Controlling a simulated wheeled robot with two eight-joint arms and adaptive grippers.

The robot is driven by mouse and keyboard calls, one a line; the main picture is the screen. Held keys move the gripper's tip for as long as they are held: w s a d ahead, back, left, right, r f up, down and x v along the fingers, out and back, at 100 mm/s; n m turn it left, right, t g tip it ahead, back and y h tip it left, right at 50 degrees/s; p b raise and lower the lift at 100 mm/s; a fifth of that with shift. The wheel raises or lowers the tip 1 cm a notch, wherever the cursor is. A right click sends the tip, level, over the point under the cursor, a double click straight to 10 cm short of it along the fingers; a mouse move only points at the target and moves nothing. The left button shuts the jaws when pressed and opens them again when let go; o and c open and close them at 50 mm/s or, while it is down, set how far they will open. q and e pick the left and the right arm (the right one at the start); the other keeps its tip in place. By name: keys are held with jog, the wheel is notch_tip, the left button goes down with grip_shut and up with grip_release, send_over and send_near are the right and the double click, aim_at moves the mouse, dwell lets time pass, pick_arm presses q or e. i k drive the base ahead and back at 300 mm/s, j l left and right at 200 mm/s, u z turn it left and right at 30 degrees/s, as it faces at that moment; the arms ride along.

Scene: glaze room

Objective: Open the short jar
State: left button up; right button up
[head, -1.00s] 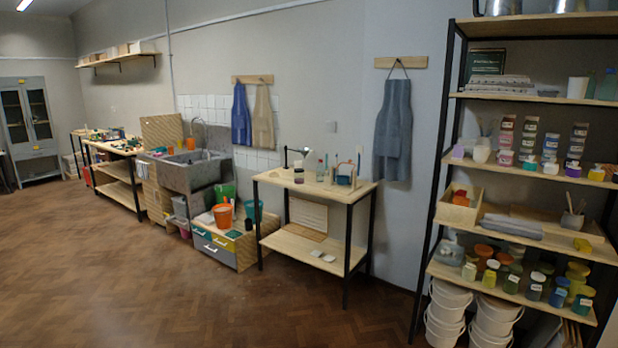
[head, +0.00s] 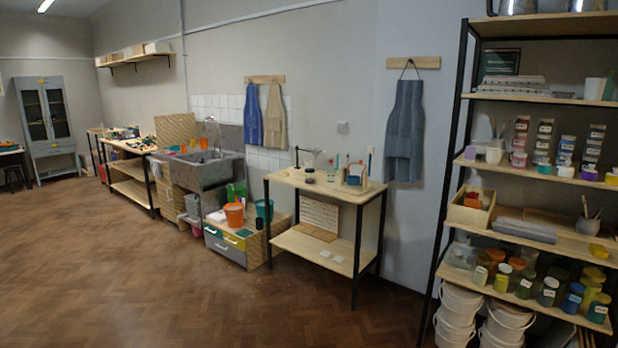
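Several lidded jars stand on a lower board of the shelf rack at the right: a yellow jar (head: 502,277), a blue jar (head: 572,297) and a grey jar (head: 547,291) among others. I cannot tell which one is the short jar. Neither of my grippers is in view.
The wood floor (head: 150,270) in front is clear. The shelf rack (head: 452,155) stands at the right, with white buckets (head: 455,318) beneath. A sink (head: 190,172), drawers (head: 226,246) and a workbench (head: 125,147) line the wall to the left.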

aim_at(309, 178)
jog(key=i, duration=2.75)
